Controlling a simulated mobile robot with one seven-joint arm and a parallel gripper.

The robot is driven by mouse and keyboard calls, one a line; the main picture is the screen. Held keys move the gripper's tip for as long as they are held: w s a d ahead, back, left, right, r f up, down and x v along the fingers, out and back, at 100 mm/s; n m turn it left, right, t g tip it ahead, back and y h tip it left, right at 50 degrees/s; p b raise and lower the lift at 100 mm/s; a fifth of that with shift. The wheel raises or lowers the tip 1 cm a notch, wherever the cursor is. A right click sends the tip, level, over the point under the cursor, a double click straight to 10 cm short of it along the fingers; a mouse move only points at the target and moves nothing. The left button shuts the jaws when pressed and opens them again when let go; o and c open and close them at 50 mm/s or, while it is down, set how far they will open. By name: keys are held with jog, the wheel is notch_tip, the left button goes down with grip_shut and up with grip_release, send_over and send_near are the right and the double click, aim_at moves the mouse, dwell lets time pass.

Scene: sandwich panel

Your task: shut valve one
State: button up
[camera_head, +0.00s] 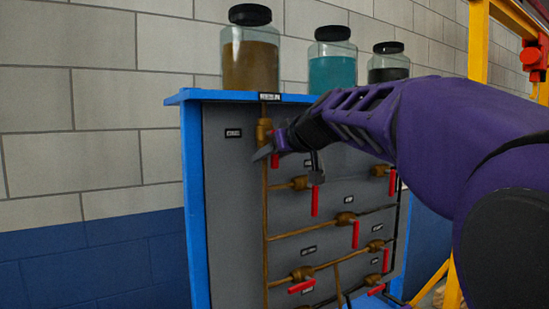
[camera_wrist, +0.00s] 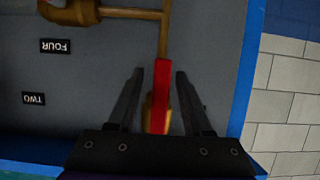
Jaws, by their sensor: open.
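The top left brass valve (camera_head: 264,130) sits on the vertical pipe of the grey panel, beside a label too small to read; I take it to be valve one. Its red handle (camera_head: 275,160) is partly hidden by my gripper (camera_head: 290,165) in the head view. In the wrist view, the red handle (camera_wrist: 162,90) lies in line with the pipe. The open fingers of my gripper (camera_wrist: 160,75) stand on either side of it, with a visible gap on each side. The brass body (camera_wrist: 148,112) is partly hidden behind the handle.
Several other valves with red handles, such as one at mid-panel (camera_head: 346,218), sit lower and to the right. Labels "FOUR" (camera_wrist: 55,46) and "TWO" (camera_wrist: 33,99) show upside down. Jars, one with brown liquid (camera_head: 250,65), stand on the blue top edge (camera_head: 200,95).

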jog(key=shift+w+a+f, duration=0.15)
jog(key=shift+w+a, duration=0.05)
jog(key=shift+w, duration=0.1)
grip_shut()
dwell(1.4)
